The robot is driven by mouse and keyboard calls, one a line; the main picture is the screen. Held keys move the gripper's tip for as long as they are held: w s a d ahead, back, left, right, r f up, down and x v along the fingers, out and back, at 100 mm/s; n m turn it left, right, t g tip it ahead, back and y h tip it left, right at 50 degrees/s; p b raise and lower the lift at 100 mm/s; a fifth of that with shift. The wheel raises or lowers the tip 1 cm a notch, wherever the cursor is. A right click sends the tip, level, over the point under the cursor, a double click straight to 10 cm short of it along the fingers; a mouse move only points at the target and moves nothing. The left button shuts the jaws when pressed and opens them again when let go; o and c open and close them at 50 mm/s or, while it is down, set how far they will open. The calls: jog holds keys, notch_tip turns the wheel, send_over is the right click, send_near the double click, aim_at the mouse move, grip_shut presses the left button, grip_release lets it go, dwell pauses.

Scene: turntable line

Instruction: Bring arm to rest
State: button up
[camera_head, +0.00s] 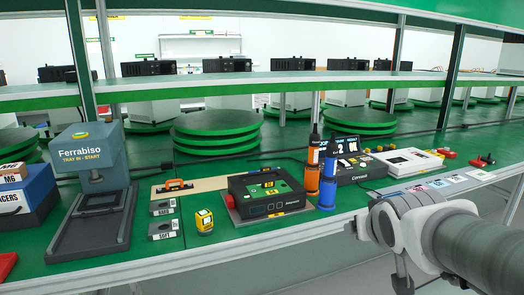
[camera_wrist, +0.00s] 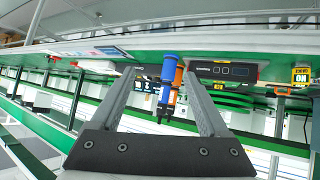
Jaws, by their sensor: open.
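My gripper (camera_wrist: 157,68) is open in the wrist view, its two dark fingers spread with nothing held between them. My arm crosses the right of the head view, in front of the bench edge; the fingers cannot be made out there.
A black device (camera_head: 268,193) sits left of the bottles, with a yellow item (camera_head: 204,221) beside it. A Ferrabiso press (camera_head: 88,165) stands at the left. A shelf (camera_head: 250,85) spans above the bench. The aisle in front looks clear.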

jog(key=s+a+f+g+y, duration=0.1)
jog(key=s+a+f+g, duration=0.15)
jog(key=s, duration=0.55)
jog(key=s+a+f+g+y, duration=0.15)
jog(key=s+a, duration=0.25)
jog(key=s, duration=0.5)
notch_tip(320, 180, up, 29)
jog(key=p, duration=2.8)
jog(key=shift+w+n+g+p, duration=0.3)
jog(key=shift+w, duration=0.15)
jog(key=shift+d, duration=0.1)
